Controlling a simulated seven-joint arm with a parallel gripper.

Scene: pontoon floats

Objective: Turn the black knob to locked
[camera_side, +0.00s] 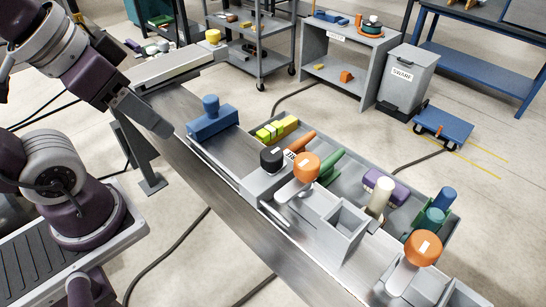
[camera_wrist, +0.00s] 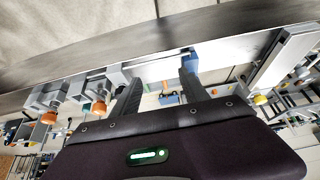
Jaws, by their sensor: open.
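The black knob (camera_side: 271,158) stands on a grey block on the long metal beam, just left of an orange knob (camera_side: 306,167). A small white label with dark print shows beside it, too small to read. My gripper (camera_side: 163,127) is above the beam's upper left part, well apart from the black knob. In the wrist view my gripper (camera_wrist: 162,75) has its two fingers spread with nothing held between them. I cannot clearly make out the black knob in that view; the left finger may hide it.
A blue block with a round top (camera_side: 211,122) sits on the beam between my gripper and the black knob. A second orange knob (camera_side: 422,248) stands at lower right. A grey tray (camera_side: 404,232) of coloured parts runs along the beam's far side. A cart and bin (camera_side: 407,78) stand behind.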

